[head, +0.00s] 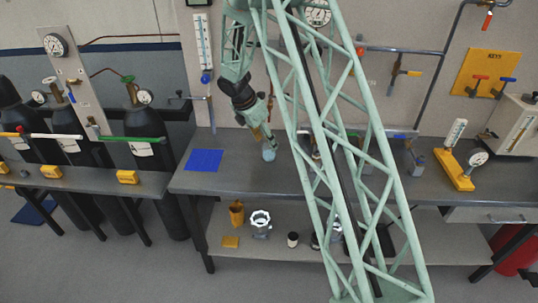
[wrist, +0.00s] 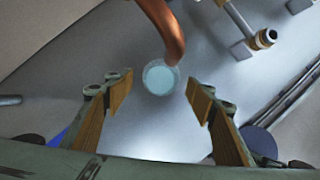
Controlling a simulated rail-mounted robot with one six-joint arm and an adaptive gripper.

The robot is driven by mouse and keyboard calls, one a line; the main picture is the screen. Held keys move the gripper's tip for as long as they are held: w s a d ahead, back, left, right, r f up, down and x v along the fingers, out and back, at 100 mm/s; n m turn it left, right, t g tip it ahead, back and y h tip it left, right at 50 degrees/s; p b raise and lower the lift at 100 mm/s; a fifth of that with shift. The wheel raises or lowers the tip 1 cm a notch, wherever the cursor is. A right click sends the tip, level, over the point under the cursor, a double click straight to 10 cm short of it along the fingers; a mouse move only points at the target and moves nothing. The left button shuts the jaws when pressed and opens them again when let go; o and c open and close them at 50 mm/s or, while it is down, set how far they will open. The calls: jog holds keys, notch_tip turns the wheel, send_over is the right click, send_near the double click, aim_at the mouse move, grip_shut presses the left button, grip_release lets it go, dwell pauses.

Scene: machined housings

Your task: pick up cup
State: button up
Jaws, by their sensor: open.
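The cup (head: 269,154) is small, translucent and pale blue, and it stands on the grey bench just below my gripper (head: 263,137) in the head view. In the wrist view the cup (wrist: 160,78) shows from above as a round light-blue shape. My gripper (wrist: 162,88) is open there, with one tan-padded finger on each side of the cup and a gap on both sides. Nothing is held. The height of the fingertips above the cup is hard to tell.
A copper-coloured curved pipe (wrist: 166,28) comes close to the cup's upper edge in the wrist view. A blue mat (head: 204,160) lies left of the cup on the bench (head: 235,183). A yellow gauge stand (head: 455,170) is far right. The bench just in front of the cup looks clear.

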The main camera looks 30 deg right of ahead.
aim_at(269, 152)
jog(key=shift+f, duration=0.15)
jog(key=shift+b+x, duration=0.4)
jog(key=shift+x, duration=2.05)
jog(key=shift+d, duration=0.1)
jog(key=shift+s, duration=0.1)
jog(key=c, duration=1)
